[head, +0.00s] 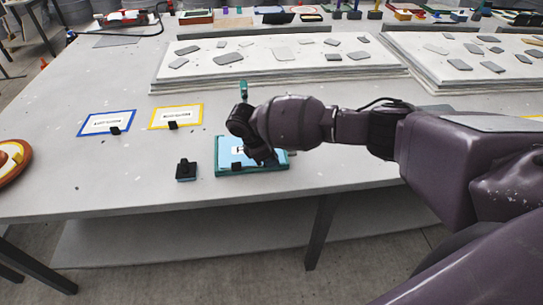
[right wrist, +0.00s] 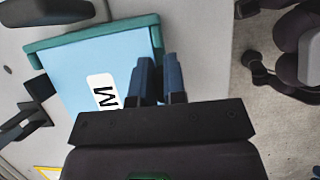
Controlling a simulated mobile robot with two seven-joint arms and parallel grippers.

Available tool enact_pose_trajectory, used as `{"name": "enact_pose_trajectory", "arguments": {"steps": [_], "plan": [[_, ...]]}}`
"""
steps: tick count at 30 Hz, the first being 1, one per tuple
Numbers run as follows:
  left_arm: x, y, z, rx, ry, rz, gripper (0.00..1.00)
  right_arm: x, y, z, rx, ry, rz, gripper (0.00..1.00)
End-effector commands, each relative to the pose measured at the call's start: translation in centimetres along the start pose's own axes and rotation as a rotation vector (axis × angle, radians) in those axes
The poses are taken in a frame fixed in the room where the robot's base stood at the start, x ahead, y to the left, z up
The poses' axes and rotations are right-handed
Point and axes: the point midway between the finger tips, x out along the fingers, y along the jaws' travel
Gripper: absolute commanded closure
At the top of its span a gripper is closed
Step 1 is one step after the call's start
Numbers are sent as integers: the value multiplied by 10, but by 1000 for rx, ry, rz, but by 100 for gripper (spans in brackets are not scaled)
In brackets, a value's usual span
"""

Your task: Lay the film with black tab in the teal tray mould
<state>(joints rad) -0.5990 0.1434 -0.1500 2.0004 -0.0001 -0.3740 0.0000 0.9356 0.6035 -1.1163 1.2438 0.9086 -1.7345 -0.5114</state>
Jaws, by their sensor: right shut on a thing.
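The teal tray mould (head: 222,172) lies on the table near its front edge; its rim also shows in the right wrist view (right wrist: 95,35). A light blue sheet with a white label, the film (right wrist: 75,75), lies within the rim outline. I cannot tell whether it rests fully on the tray floor. My right gripper (head: 266,160) is at the tray's near side. Its fingers, close together in the right wrist view (right wrist: 157,80), are shut at the film's edge and hide what is between them. A small black piece (head: 237,166) shows at the near rim. My left gripper is out of view.
A small teal block with a black knob (head: 186,171) stands left of the tray. A blue-bordered sheet (head: 94,127) and a yellow-bordered sheet (head: 190,113) lie behind it. A teal-topped tool (head: 243,90) stands behind the tray. Large pale slabs (head: 215,72) fill the back.

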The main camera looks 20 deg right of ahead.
Motion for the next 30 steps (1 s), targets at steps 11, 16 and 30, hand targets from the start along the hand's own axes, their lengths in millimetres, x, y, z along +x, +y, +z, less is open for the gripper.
{"name": "enact_pose_trajectory", "arguments": {"steps": [11, 16, 30], "plan": [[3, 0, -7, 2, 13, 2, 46, -2, 2, 2, 4, -31, 0, 100], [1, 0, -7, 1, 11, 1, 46, -5, 2, 0, 4, -29, 2, 100], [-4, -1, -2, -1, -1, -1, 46, -8, 3, -4, 4, -28, 3, 100]]}}
